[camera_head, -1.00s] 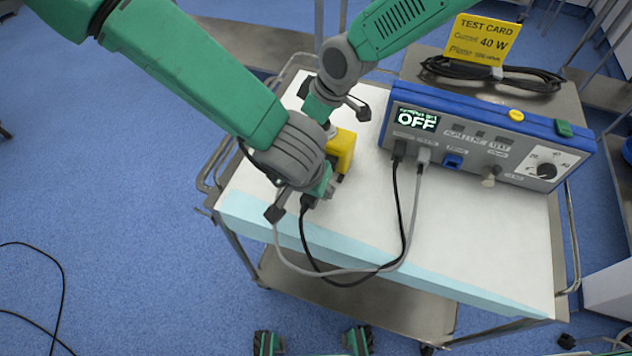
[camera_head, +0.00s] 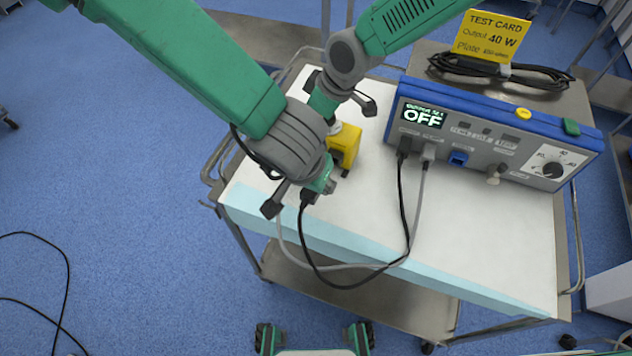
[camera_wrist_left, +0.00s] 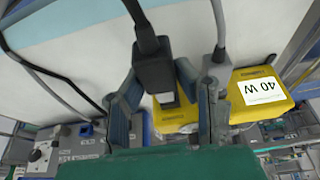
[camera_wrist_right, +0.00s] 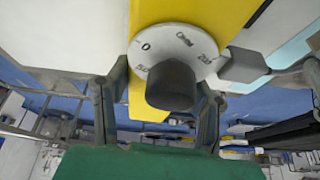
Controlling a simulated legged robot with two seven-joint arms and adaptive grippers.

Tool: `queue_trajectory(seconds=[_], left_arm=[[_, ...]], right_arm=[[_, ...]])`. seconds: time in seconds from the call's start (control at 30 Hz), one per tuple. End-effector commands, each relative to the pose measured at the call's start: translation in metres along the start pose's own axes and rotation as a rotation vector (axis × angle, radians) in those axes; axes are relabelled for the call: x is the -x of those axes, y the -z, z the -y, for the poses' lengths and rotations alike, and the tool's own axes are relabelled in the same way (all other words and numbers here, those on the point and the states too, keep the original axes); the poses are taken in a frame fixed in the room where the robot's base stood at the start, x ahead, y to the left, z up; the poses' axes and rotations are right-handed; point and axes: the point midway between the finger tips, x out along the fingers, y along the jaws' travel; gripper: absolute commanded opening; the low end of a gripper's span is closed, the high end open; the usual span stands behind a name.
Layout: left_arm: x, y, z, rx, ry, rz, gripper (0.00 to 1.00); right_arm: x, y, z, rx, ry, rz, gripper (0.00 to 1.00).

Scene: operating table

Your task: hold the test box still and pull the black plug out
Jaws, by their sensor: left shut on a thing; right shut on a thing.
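The yellow test box (camera_head: 345,142) stands on the white table top, partly hidden behind my left wrist. Its round dial (camera_wrist_right: 190,39) and dark knob (camera_wrist_right: 170,86) fill the middle of the right wrist view. My right gripper (camera_wrist_right: 157,88) is shut on the box, with a finger on either side. My left gripper (camera_wrist_left: 158,92) is shut on the black plug (camera_wrist_left: 153,66). A pale end shows on the plug against the box's yellow side (camera_wrist_left: 178,117); I cannot tell whether its tip sits in the box. A grey plug (camera_wrist_left: 217,68) is beside it at the box.
The blue and grey unit (camera_head: 480,135) reading OFF stands at the back right, with a yellow test card (camera_head: 490,36) behind it. Black cable (camera_head: 340,283) and grey cable (camera_head: 415,215) loop over the table's front edge. The front right of the table (camera_head: 480,235) is clear.

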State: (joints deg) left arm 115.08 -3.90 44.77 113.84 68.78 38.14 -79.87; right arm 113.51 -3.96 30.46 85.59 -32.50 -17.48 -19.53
Motion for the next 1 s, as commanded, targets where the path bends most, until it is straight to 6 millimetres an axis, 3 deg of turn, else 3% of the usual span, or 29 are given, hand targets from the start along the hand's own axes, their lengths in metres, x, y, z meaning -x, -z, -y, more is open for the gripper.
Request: queue_trajectory(seconds=[0.6, 0.97, 1.0], left_arm=[[0.049, 0.004, 0.000, 0.000, 0.001, -0.001, 0.00], [0.054, 0.004, 0.000, 0.000, 0.000, 0.001, 0.00], [0.053, 0.004, 0.000, 0.000, 0.000, 0.001, 0.00]], right_arm=[[-0.001, -0.001, 0.001, 0.001, 0.002, 0.003, 0.06], [-0.001, -0.001, 0.001, 0.001, 0.002, 0.003, 0.06], [-0.001, -0.001, 0.001, 0.001, 0.002, 0.003, 0.61]])
